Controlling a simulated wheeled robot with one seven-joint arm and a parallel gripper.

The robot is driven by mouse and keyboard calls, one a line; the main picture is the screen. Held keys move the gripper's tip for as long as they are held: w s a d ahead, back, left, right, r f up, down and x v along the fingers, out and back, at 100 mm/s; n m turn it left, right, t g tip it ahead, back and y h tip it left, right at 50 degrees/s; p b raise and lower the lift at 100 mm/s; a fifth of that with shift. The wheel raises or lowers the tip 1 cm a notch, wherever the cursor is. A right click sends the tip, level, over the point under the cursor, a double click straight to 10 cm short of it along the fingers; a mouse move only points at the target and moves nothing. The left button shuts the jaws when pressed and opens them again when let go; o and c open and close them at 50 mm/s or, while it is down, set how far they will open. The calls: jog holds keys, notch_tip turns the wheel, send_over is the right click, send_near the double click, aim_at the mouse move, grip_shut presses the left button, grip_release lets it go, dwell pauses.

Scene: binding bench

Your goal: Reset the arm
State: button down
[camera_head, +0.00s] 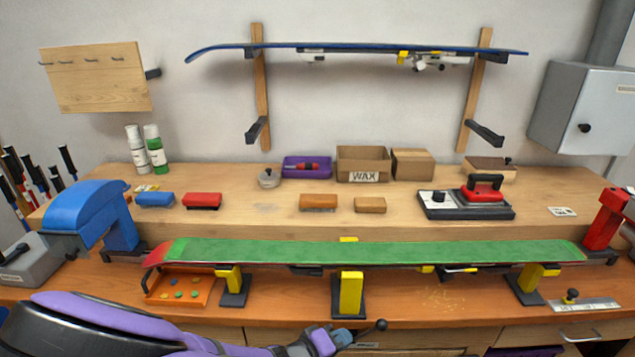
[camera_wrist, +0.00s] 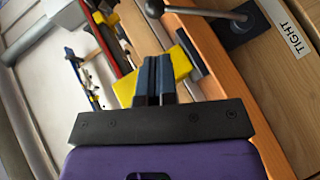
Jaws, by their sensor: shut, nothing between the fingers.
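My gripper (camera_head: 341,338) is at the bottom middle of the head view, at the end of my purple arm, in front of the bench's front edge. In the wrist view its two dark blue-grey fingers (camera_wrist: 157,75) are shut together with nothing between them. The fingertips appear over the yellow block (camera_wrist: 172,66) of a bench support, but I cannot tell the gap. A metal lever with a black ball end (camera_head: 380,325) is just right of my gripper; it also shows at the top of the wrist view (camera_wrist: 205,13).
A green board (camera_head: 370,252) lies across yellow-topped supports (camera_head: 351,292), between a blue clamp (camera_head: 90,210) and a red clamp (camera_head: 605,220). An orange tray (camera_head: 180,287) sits left. A "TIGHT" label (camera_wrist: 296,39) is beside the lever. The bench shelf behind holds brushes, boxes and an iron.

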jog(key=w+d+r+m+g+y, duration=0.15)
jog(key=d+r+g+y, duration=0.4)
jog(key=r, duration=0.85)
jog(key=d+r+m+g+y, duration=0.3)
jog(key=d+r, duration=0.5)
jog(key=r, duration=0.7)
jog(key=s+d+r+t+y, duration=0.1)
jog(key=s+d+r+t, duration=0.1)
jog(key=s+d+r, duration=0.3)
jog(key=s+d+r+t+y, duration=0.2)
jog(key=s+d+r, duration=0.3)
jog(key=s+r, duration=0.4)
notch_tip(320, 180, up, 2)
jog(key=shift+s+t, duration=0.25)
jog(key=shift+t, duration=0.5)
